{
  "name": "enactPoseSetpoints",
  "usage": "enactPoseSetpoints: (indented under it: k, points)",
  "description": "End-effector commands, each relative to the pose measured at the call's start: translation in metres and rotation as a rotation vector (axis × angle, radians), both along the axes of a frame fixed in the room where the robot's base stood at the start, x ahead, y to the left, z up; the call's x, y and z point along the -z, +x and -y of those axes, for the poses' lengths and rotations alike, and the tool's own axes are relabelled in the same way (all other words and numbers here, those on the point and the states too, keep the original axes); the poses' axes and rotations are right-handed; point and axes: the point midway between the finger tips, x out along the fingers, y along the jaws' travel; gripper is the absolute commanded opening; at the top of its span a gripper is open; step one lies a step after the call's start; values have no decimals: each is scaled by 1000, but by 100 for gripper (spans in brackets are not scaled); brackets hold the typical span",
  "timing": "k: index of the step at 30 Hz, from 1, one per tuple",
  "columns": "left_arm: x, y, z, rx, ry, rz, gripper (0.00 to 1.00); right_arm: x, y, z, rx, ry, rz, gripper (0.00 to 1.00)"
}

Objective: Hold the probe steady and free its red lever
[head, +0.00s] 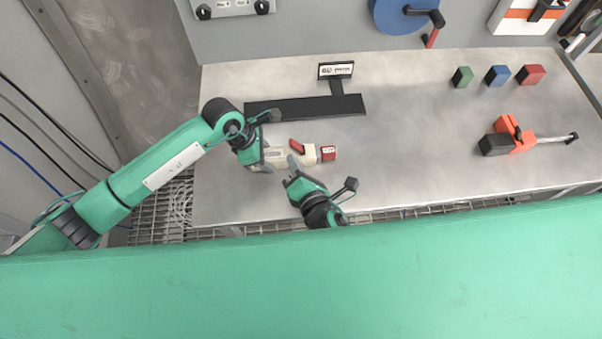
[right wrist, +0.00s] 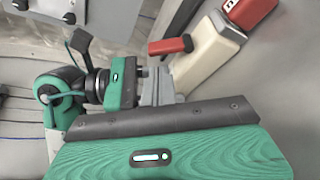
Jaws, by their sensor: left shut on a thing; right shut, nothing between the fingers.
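The probe (head: 308,154) has a cream body, a red end block (head: 328,153) and a red lever (head: 296,145) on its upper side. My left gripper (head: 272,157) is shut on the probe's left end, over the bench. In the right wrist view the left gripper (right wrist: 158,86) grips the cream probe (right wrist: 205,62), and the red lever (right wrist: 171,45) sticks out to the left. My right gripper (head: 292,165) is shut and empty, just below the probe near the lever. I cannot tell whether it touches the probe.
The steel bench (head: 420,150) carries a black stand (head: 305,107) with a label behind the probe. Green (head: 462,77), blue (head: 497,76) and red (head: 530,75) blocks stand at the back right. An orange-black tool (head: 510,137) lies at right. The middle is clear.

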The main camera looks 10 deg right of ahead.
Motion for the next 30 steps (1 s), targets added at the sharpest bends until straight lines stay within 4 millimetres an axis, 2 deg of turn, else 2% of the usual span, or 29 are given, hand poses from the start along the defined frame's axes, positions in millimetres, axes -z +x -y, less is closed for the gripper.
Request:
enactPoseSetpoints:
  k: [3, 9, 30]
  points:
    - [-1, 0, 0, 0, -1, 1, 16, 3, 17, -5, 1, 1, 0, 0]
    - [-1, 0, 0, 0, -1, 1, 16, 6, 32, -9, 0, 0, 0, 0]
    - [0, 0, 0, 0, -1, 1, 16, 5, 34, -8, 1, 46, 0, 0]
